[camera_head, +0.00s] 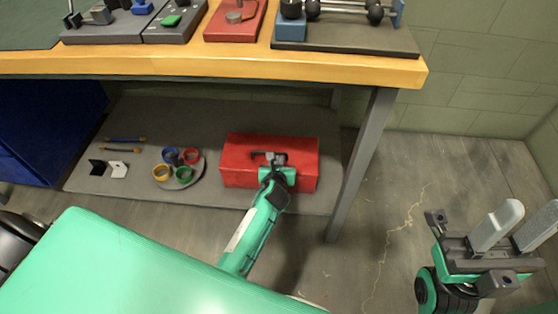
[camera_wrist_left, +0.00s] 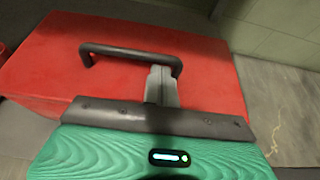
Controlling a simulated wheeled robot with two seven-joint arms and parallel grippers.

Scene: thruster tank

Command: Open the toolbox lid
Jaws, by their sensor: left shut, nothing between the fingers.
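The red toolbox (camera_head: 236,172) sits on the grey lower shelf under the workbench, its lid down. Its dark handle (camera_head: 256,153) is on top, and shows as a raised bar (camera_wrist_left: 120,49) in the left wrist view. My left gripper (camera_head: 272,160) is over the toolbox, shut and empty. In the left wrist view its closed fingertips (camera_wrist_left: 162,72) are at the right end of the handle; I cannot tell whether they touch it. My right gripper (camera_head: 516,226) is open and empty at the far right, away from the toolbox.
The wooden bench top (camera_head: 190,66) overhangs the shelf (camera_head: 210,120), with a grey leg (camera_head: 362,160) right of the toolbox. A round tray (camera_head: 199,174) with coloured rings lies left of it, beside small brackets (camera_head: 118,169).

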